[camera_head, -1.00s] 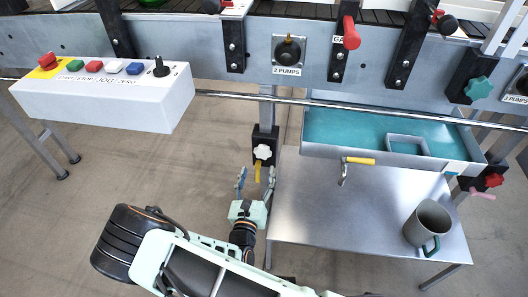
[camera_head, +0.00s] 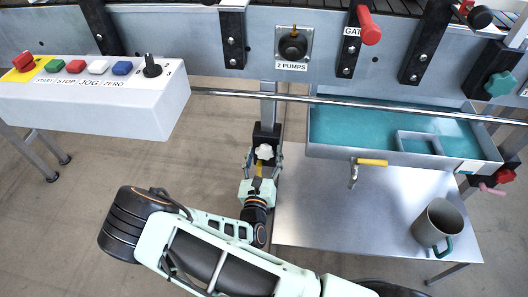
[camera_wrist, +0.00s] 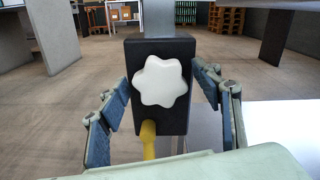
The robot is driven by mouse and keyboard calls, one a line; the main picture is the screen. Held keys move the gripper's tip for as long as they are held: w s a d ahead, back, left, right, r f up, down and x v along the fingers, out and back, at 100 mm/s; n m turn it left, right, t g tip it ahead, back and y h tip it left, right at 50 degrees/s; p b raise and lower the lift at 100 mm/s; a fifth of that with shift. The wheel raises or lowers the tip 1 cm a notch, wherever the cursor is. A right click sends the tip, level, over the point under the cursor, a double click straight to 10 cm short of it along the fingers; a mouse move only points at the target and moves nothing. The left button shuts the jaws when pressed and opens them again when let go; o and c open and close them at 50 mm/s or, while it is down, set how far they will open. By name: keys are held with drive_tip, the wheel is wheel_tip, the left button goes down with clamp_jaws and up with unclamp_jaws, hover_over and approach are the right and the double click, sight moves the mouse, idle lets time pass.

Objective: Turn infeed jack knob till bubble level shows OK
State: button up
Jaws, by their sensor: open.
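The white star-shaped jack knob (camera_wrist: 160,82) is on the front of a black block (camera_wrist: 188,124) on the conveyor leg. A yellow piece (camera_wrist: 149,138) sticks out below the knob. In the head view the knob (camera_head: 264,152) is at the middle, below the rail. My gripper (camera_head: 263,160) is open, with one finger on each side of the knob. In the wrist view my gripper (camera_wrist: 160,98) shows gaps between both fingers and the knob. I cannot make out a bubble level in either view.
A steel table (camera_head: 330,215) stands right of the leg, with a grey mug (camera_head: 437,224) on it. A teal-lined tray (camera_head: 350,125) with a yellow-handled tap (camera_head: 371,162) is above it. A white control box (camera_head: 90,105) is at the left. A steel rail (camera_head: 350,103) runs above the knob.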

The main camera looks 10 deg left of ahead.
drive_tip(key=shift+c, duration=0.5)
drive_tip(key=c, duration=1.1)
drive_tip(key=shift+o, duration=0.2)
drive_tip(key=shift+r+n+p, duration=0.1)
drive_tip(key=shift+n+p, duration=0.2)
drive_tip(key=shift+r+n+p, duration=0.1)
drive_tip(key=shift+n+p, duration=0.7)
drive_tip(key=shift+p, duration=0.05)
drive_tip(key=n+p, duration=0.2)
drive_tip(key=n, duration=0.2)
drive_tip(key=shift+n+p, duration=0.3)
drive_tip(key=shift+p, duration=0.1)
drive_tip(key=n+p, duration=0.1)
drive_tip(key=n, duration=0.5)
drive_tip(key=shift+p, duration=0.4)
drive_tip(key=n, duration=0.6)
drive_tip(key=shift+f+n, duration=0.2)
drive_tip(key=shift+n, duration=0.2)
